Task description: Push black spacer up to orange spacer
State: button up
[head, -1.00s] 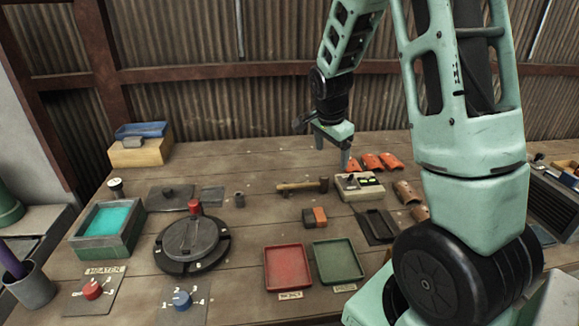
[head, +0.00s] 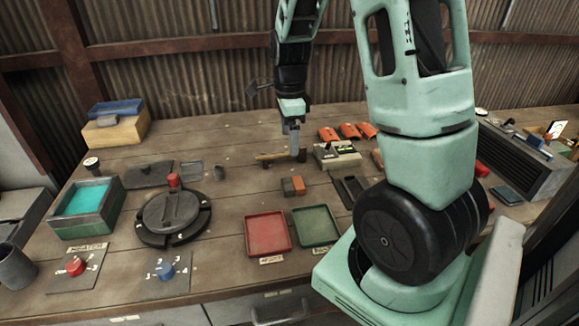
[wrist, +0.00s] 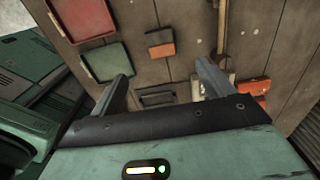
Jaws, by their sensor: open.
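The black spacer (head: 287,188) and the orange spacer (head: 298,185) lie side by side on the workbench, black on the left. They look touching or almost so; a small gap is hard to rule out. In the wrist view the black spacer (wrist: 159,37) and orange spacer (wrist: 161,51) show beyond my fingers, near the top middle. My gripper (head: 293,150) is open and empty, pointing down above the bench behind the spacers, near the mallet. In the wrist view its two fingers (wrist: 165,80) are wide apart, with nothing between them.
A wooden mallet (head: 268,158) lies behind the spacers. A red tray (head: 267,234) and green tray (head: 315,226) stand in front. A switch box (head: 337,155) and orange curved pieces (head: 350,131) are at right. A round black fixture (head: 172,216) stands left.

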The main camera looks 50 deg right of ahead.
aim_at(290, 183)
notch_tip(290, 183, down, 15)
jog(key=shift+r+p, duration=0.1)
jog(key=shift+p, duration=0.45)
jog(key=c, duration=1)
jog(key=o, duration=1)
jog(key=shift+r, duration=0.1)
notch_tip(290, 183, up, 17)
jog(key=shift+r+b, duration=0.1)
jog(key=shift+b, duration=0.55)
